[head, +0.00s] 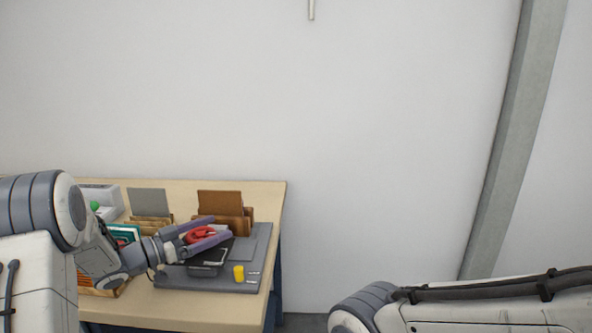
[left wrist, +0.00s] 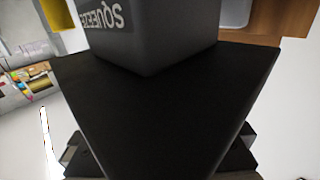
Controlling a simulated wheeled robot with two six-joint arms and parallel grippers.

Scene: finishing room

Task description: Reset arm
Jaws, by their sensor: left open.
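My left arm comes in from the left in the head view and reaches over the table. Its gripper (head: 222,227) is open, with its two purple-grey fingers apart over a grey board (head: 235,287). A red object (head: 199,235) shows between the fingers; I cannot tell whether it touches them. In the left wrist view a dark grey block with upside-down "SQUEEZE" lettering (left wrist: 150,35) and a broad black surface fill the middle. My right arm shows at the lower right of the head view, but its gripper is out of the picture.
The wooden table (head: 180,308) holds a black tray-like item (head: 208,262), a yellow cylinder (head: 239,273), a brown upright panel in a wooden holder (head: 222,202) and a grey panel (head: 149,202). Bare wall and free space lie to the right of the table.

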